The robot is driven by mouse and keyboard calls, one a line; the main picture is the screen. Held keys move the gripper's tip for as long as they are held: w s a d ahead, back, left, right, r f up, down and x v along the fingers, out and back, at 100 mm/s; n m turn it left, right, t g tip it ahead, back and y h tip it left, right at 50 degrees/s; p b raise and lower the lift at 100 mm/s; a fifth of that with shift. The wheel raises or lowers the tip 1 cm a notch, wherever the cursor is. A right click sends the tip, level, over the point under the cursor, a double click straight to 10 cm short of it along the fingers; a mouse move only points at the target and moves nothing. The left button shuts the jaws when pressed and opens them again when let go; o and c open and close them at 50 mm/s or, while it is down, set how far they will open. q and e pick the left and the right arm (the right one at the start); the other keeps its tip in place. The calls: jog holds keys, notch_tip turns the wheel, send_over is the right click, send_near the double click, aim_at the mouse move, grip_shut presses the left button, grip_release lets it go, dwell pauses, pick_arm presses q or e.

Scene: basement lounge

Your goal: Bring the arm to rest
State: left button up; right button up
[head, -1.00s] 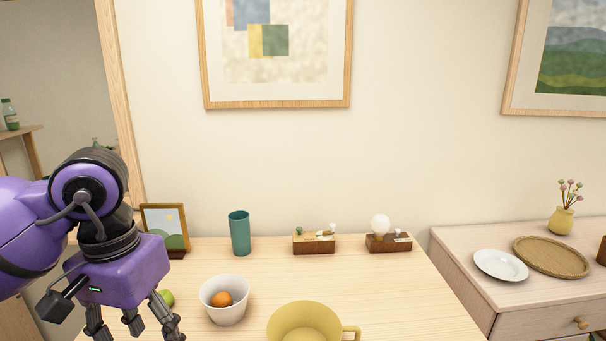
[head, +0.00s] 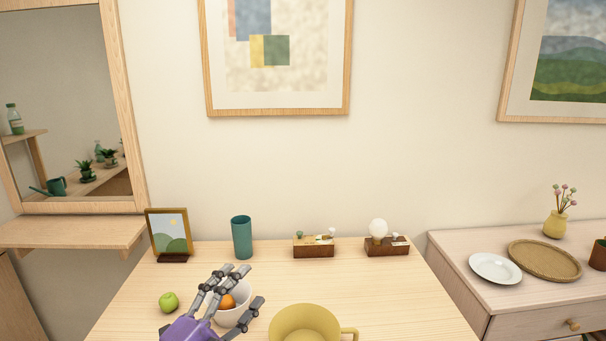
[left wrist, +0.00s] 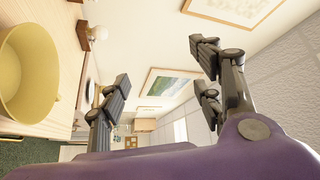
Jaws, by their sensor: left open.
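My left gripper (head: 232,290) is purple with grey fingers. In the head view it is at the bottom, left of centre, with its fingers spread and nothing between them. It is in front of the white bowl (head: 232,318) and partly covers it and the orange (head: 228,301) in it. In the left wrist view the open fingers (left wrist: 165,90) have only the room behind them. The yellow mug (left wrist: 28,80) is at the left of that view. My right gripper is in neither view.
The wooden table (head: 375,295) also holds a green apple (head: 168,302), a picture frame (head: 168,235), a teal cup (head: 241,238), the yellow mug (head: 303,325) and two small wooden boxes (head: 314,250). A sideboard (head: 470,250) with a white plate (head: 495,268) is at the right.

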pick_arm(q)
jog(key=s+a+f+n+g+y, duration=0.1)
jog(key=s+a+f+n+y, duration=0.2)
jog(key=f, duration=0.5)
jog(key=s+a+f+n+g+y+p, duration=0.1)
jog(key=s+a+f+n+y, duration=0.1)
jog(key=s+f+n, duration=0.35)
jog(key=s+a+f+n+g+y, duration=0.25)
jog(key=f+n, duration=0.25)
jog(key=f, duration=0.5)
jog(key=s+f+n+g+y, duration=0.1)
jog(key=s+f, duration=0.3)
jog(key=s, duration=0.4)
jog(key=s+f+n+g+p, duration=0.1)
jog(key=s+f+n+g, duration=0.1)
jog(key=s+f, duration=0.3)
jog(key=s+f+n+g+y, duration=0.1)
jog(key=s+f, duration=0.3)
jog(key=s, duration=0.7)
jog(key=shift+s+f+n+y, duration=0.25)
jog(key=shift+s+n+y, duration=0.1)
jog(key=shift+n, duration=0.4)
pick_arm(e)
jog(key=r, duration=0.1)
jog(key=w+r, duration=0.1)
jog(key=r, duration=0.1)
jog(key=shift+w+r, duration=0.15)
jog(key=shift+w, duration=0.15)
